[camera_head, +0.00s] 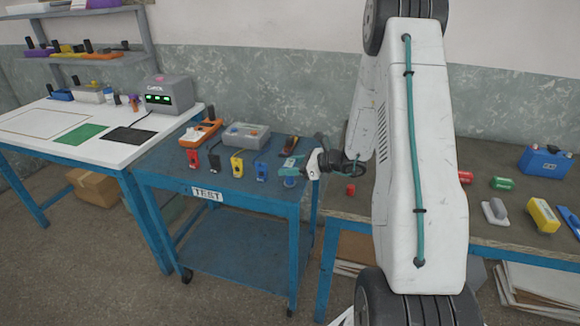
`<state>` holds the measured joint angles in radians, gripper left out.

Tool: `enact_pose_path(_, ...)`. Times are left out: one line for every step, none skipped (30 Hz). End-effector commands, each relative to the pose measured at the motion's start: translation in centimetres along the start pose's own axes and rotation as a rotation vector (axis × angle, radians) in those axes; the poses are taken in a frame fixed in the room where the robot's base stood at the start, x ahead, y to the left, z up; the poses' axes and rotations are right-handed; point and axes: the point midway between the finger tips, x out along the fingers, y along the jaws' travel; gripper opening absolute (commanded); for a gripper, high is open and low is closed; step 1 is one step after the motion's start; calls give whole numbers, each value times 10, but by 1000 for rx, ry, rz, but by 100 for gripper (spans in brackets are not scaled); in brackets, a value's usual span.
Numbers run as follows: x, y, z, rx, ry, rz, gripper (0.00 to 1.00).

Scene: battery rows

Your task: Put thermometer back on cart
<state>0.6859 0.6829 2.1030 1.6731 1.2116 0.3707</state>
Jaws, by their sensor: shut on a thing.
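My gripper (291,165) is over the right end of the blue cart (225,188), near its right edge. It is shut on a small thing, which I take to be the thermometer. The fingers and the small size hide most of its shape. A dark tool with an orange part (288,146) shows just behind the fingers; I cannot tell whether it touches them. A small blue round thing (289,183) shows just below the fingers; I cannot tell whether it rests on the cart. The cart's front carries a "TEST" label (207,194).
On the cart stand an orange tester (201,132), a grey box with knobs (246,135) and a row of red, black, yellow and blue pieces (237,166). A white-topped bench (60,125) is left. A dark bench (480,225) with batteries is right.

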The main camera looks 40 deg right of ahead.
Motion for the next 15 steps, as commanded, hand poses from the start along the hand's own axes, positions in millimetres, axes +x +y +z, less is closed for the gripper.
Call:
enact_pose_path(0,0,0,0,0,0,19)
enact_pose_path(0,0,0,0,0,0,19)
enact_pose_path(0,0,-1,1,0,0,19)
enact_pose_path(0,0,-2,1,0,0,19)
enact_pose_path(1,0,-3,1,0,0,19)
enact_pose_path(1,0,-3,1,0,0,56)
enact_pose_path(1,0,-3,1,0,0,65)
enact_pose_path(1,0,-3,1,0,0,72)
enact_pose_path(1,0,-3,1,0,0,72)
enact_pose_path(1,0,-3,1,0,0,72)
enact_pose_path(1,0,-3,1,0,0,72)
enact_pose_path(1,0,-3,1,0,0,72)
enact_pose_path(1,0,-3,1,0,0,72)
enact_pose_path(1,0,-3,1,0,0,72)
enact_pose_path(1,0,-3,1,0,0,72)
